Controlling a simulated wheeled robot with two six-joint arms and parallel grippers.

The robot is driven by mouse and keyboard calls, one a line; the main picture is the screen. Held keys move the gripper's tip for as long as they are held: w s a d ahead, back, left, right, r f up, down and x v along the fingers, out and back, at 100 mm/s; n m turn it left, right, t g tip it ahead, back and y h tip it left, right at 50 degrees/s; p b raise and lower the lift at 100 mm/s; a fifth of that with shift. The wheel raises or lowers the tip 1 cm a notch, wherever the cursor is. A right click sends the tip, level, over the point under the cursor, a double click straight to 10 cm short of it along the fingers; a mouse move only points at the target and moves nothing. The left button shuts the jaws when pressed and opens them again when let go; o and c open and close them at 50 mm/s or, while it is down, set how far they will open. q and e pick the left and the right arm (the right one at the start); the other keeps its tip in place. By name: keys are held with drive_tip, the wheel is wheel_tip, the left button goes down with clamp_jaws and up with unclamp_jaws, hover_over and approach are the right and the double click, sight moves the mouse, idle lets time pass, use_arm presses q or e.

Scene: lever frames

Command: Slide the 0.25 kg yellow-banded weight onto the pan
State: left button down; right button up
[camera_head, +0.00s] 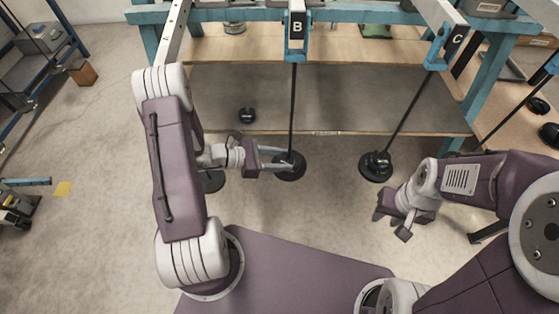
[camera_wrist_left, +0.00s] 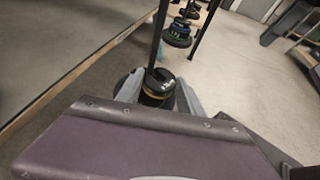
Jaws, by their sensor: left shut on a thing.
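The yellow-banded weight (camera_wrist_left: 158,88) is a short black cylinder with a yellow stripe low on its side. In the left wrist view it sits between the two fingers of my left gripper (camera_wrist_left: 160,98), which is shut on it, with the rod of lever B right at it. In the head view my left gripper (camera_head: 284,159) reaches right to this rod (camera_head: 293,110), over the round black pan (camera_head: 289,174). The fingers and weight partly cover the pan, so I cannot tell whether the weight touches it. My right gripper (camera_head: 392,220) hangs empty at the right; its jaw opening is unclear.
Lever C's pan (camera_head: 376,174) hangs to the right with a dark weight on it. Another pan (camera_head: 212,182) shows partly behind my left arm. A small dark weight (camera_head: 247,115) stands on the lower shelf (camera_head: 330,104). A blue frame (camera_head: 350,17) spans the back.

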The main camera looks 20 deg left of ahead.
use_arm(q)
drive_tip(key=shift+w+d, duration=0.1)
drive_tip(key=shift+w, duration=0.3)
drive_tip(key=shift+w+d, duration=0.1)
drive_tip(key=shift+w, duration=0.55)
drive_tip(key=shift+f, duration=0.45)
idle(0.6)
drive_tip(key=c, duration=0.7)
unclamp_jaws()
